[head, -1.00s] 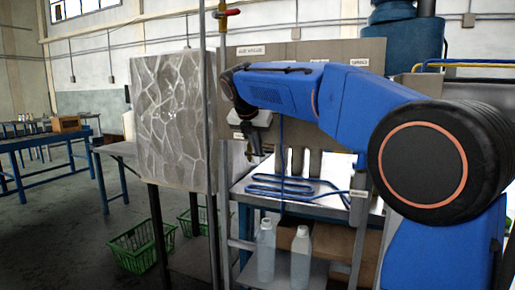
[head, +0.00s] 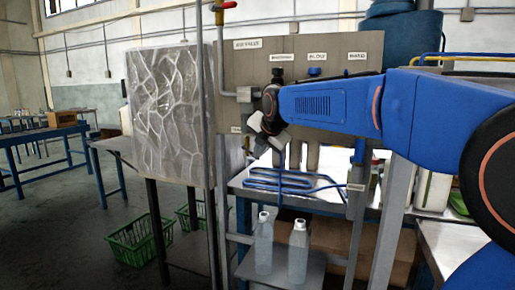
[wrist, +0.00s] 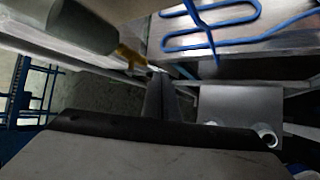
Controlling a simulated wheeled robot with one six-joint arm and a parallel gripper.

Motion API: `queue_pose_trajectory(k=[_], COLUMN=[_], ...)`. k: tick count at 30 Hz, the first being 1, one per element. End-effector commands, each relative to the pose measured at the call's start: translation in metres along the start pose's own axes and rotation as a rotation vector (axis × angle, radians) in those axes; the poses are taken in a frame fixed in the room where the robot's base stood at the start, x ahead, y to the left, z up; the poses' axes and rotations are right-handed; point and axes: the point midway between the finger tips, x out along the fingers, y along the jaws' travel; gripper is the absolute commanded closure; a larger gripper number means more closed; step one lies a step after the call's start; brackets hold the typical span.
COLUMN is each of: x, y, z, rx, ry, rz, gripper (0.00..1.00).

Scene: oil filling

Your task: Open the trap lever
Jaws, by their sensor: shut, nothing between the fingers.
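My gripper (wrist: 158,98) is shut and empty; its dark fingers point up the middle of the wrist view. Just left of the fingertips, a small yellow-brown fitting (wrist: 130,57) sticks out from the end of a grey cylindrical body (wrist: 75,25). It may be the trap lever, but I cannot be sure. The fingertips look close to it; I cannot tell whether they touch. In the head view, my gripper hangs in front of the lower left of the labelled panel (head: 325,60), and the lever is not clearly seen there. A small label (head: 236,130) shows beside my wrist.
A blue coiled pipe (head: 285,182) lies on the metal bench below my gripper. A vertical pipe with a red-handled valve (head: 228,5) stands left of the panel. Clear bottles (head: 264,245) stand on the lower shelf. A large patterned block (head: 168,115) stands at left.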

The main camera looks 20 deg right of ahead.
Motion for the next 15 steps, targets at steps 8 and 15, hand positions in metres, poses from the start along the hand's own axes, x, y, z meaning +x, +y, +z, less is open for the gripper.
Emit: queue_pose_trajectory(k=[8, 15], x=[0.0068, 0.0111], y=[-0.0058, -0.0067], z=[-0.0043, -0.0073], rx=[0.081, 0.114], ry=[0.000, 0.001], rz=[0.118, 0.171], gripper=[1.00, 1.00])
